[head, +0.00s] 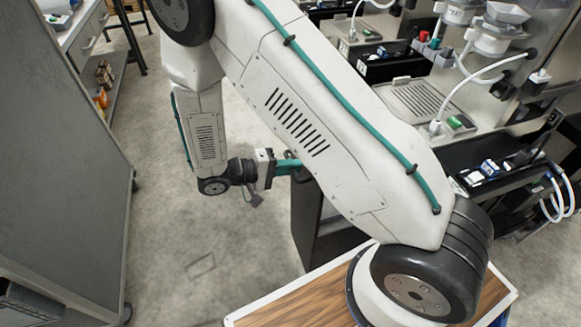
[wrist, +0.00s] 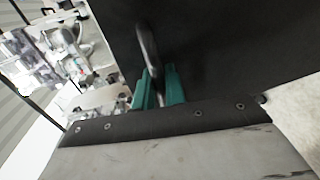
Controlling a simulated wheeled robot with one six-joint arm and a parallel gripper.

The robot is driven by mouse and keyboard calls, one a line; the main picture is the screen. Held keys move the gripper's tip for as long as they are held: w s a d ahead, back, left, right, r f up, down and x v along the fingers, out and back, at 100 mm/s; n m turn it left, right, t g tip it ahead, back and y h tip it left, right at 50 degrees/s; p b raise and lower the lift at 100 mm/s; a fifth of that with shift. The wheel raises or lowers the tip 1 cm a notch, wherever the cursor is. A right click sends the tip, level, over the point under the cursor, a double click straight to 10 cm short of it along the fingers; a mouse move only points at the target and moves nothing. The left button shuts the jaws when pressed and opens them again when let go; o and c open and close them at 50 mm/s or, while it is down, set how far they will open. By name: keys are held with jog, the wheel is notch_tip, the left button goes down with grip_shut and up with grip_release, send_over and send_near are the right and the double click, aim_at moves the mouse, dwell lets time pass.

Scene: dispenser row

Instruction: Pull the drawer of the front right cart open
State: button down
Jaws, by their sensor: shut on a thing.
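The dark cart (head: 307,225) stands on the floor in the middle of the head view, largely hidden behind my arm. My gripper (head: 291,166) reaches its upper left side from the left. In the wrist view the cart's dark front panel (wrist: 225,45) fills the upper right. A dark curved bar handle (wrist: 148,48) stands out from it. The teal fingers of my gripper (wrist: 158,88) are shut on this handle, one on each side. How far the drawer stands out cannot be told from these views.
A grey cabinet (head: 60,170) stands at the left, with bare floor (head: 220,245) between it and the cart. A dispenser counter (head: 415,100) with cables and a black tray (head: 480,175) lies at the right. A wooden-topped surface (head: 300,305) is at the bottom.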

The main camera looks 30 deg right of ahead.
jog(key=c, duration=1.8)
grip_release()
jog(key=shift+a, duration=0.1)
jog(key=v, duration=0.7)
jog(key=shift+a, duration=0.3)
